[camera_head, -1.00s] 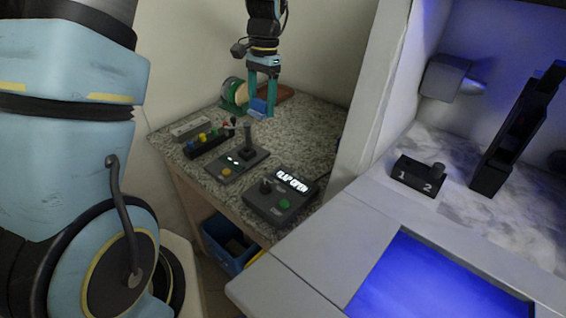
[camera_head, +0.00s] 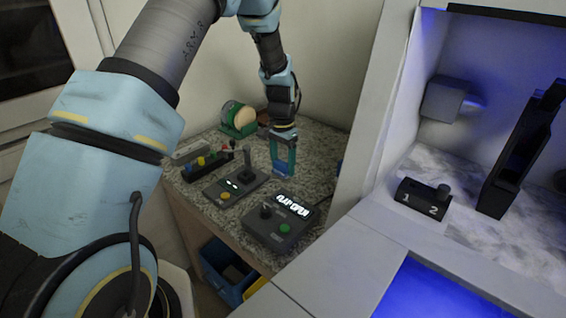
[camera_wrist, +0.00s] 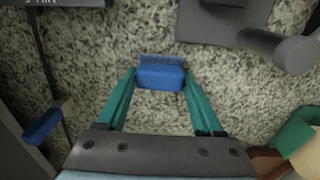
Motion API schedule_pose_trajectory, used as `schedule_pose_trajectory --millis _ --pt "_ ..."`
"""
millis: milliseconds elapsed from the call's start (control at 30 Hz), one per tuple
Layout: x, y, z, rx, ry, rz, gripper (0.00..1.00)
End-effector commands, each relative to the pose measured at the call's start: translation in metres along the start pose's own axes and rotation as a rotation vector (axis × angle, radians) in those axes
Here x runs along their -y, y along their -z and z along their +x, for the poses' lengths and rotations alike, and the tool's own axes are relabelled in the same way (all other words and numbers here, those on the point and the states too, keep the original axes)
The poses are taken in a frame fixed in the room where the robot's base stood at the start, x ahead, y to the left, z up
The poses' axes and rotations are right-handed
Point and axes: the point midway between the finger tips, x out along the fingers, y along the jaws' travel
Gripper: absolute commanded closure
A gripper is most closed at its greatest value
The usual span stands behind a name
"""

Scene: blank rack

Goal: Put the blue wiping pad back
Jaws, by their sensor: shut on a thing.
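The blue wiping pad (camera_wrist: 161,77) is between the fingertips of my gripper (camera_wrist: 160,74) in the wrist view, with a grey edge along its far side. My gripper is shut on it. In the head view my gripper (camera_head: 283,168) points down over the right part of the speckled counter (camera_head: 322,150), behind the box with the lit display.
A joystick box (camera_head: 236,184), a box with a lit display (camera_head: 277,222) and a row of coloured knobs (camera_head: 208,161) stand at the front. A green reel (camera_head: 238,118) is at the back. The white cabinet wall (camera_head: 372,110) bounds the right. A blue-ended tool (camera_wrist: 42,125) lies nearby.

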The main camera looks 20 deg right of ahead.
Motion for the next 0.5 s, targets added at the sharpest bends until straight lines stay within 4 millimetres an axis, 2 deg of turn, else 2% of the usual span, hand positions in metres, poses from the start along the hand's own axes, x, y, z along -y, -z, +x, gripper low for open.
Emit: schedule_pose_trajectory --millis 400,433,500 --pt "0.0004 0.0004 0.0082 -0.002 0.000 0.000 0.83" --pt "0.0004 0.0005 0.0069 -0.002 0.001 0.000 0.28" --pt "0.0003 0.0004 0.0067 -0.002 0.001 0.000 0.20"
